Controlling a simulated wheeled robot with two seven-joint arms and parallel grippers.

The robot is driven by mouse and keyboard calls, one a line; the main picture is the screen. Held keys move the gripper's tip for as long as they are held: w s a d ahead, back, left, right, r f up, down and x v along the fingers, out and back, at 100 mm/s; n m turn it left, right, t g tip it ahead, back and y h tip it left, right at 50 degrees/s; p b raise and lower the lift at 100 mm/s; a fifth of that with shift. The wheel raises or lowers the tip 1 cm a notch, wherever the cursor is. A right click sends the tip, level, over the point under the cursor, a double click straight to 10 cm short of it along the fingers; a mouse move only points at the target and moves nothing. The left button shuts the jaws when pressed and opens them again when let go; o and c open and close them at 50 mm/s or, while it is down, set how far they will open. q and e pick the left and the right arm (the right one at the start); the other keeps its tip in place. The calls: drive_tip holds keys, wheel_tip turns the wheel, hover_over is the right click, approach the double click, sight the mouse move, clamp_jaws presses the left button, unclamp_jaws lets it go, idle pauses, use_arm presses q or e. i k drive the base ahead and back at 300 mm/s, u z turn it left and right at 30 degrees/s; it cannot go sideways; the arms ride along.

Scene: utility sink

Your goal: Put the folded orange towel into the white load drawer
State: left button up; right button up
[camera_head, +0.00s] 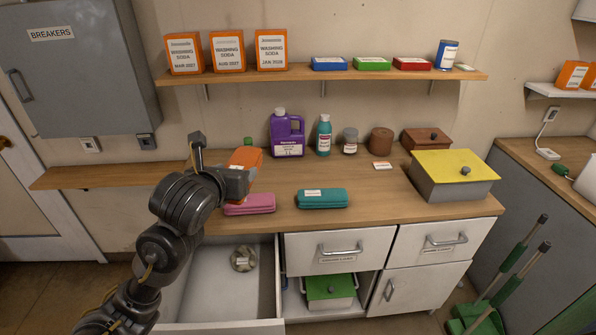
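The folded orange towel (245,157) is at the end of my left arm, above the left part of the wooden counter, tilted. My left gripper (238,180) appears shut on it; its fingertips are mostly hidden by the wrist and the towel. The white load drawer (279,283) is pulled open below the counter at the lower left. A small round greyish item lies inside it, and my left arm covers part of its left side. My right gripper is not in view.
Pink (250,204) and teal (322,198) folded towels lie on the counter below and right of my gripper. A purple jug (287,137), a teal bottle (324,136) and a yellow-lidded box (454,172) stand farther right. The open drawer's floor is mostly bare.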

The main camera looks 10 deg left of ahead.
sight(229, 309)
drive_tip(key=z, duration=0.05)
drive_tip(key=i, duration=0.85)
drive_tip(key=z, duration=0.75)
